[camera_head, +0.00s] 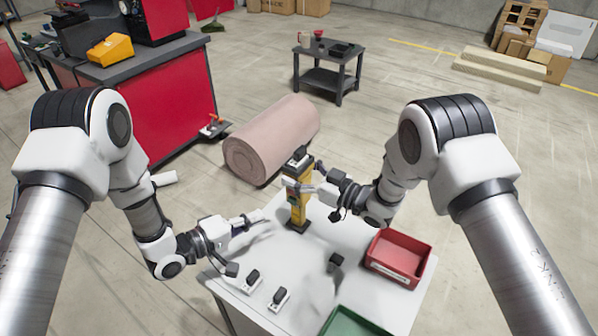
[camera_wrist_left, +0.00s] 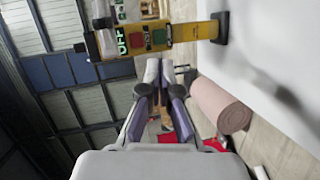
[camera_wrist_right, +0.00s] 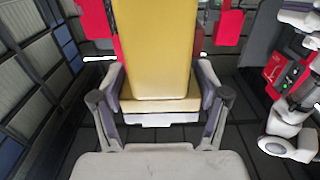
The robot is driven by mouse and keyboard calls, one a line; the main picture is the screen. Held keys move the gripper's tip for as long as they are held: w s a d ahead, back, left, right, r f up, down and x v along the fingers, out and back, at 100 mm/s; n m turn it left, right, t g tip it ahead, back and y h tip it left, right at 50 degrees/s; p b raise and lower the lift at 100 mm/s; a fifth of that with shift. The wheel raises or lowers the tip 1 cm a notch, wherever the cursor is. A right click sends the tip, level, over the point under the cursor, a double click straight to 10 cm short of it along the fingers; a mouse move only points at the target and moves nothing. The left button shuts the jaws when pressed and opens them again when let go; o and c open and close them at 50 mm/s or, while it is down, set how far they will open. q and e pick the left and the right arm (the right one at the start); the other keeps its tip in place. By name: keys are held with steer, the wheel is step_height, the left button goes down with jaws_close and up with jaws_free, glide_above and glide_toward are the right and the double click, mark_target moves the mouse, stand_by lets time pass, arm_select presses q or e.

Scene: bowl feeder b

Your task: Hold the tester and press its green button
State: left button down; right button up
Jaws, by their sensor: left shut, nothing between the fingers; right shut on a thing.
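The tester (camera_head: 299,213) is a yellow upright tool with a dark top and dark foot, standing at the far edge of the white table. My right gripper (camera_head: 302,186) is shut around its upper body from the right; the yellow body (camera_wrist_right: 155,45) fills the space between the fingers in the right wrist view. My left gripper (camera_head: 258,218) is shut and empty, to the left of the tester and apart from it. In the left wrist view the tester (camera_wrist_left: 185,33) lies across the top, with OFF lettering and small red and green marks, beyond my closed fingertips (camera_wrist_left: 160,68).
The white table (camera_head: 300,270) also holds a red bin (camera_head: 398,257), a green bin (camera_head: 350,324) and small black-and-white switch-like parts (camera_head: 253,278). A pink roll (camera_head: 272,138) lies on the floor behind. Table between the grippers and the small parts is clear.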

mark_target(292, 201)
arm_select(q)
steer(key=s+d+f+g, duration=0.1)
steer(key=s+f+g, duration=0.2)
steer(key=f+g, duration=0.15)
steer(key=w+d+r+m+g+y, duration=0.1)
steer(key=w+d+r, duration=0.1)
steer(key=w+d, duration=0.3)
steer(key=shift+w+d+r, duration=0.15)
steer(key=shift+w+r, duration=0.2)
steer(key=shift+w, duration=0.85)
stand_by(0.4)
steer(key=shift+w+d, duration=0.25)
steer(key=shift+w, duration=0.1)
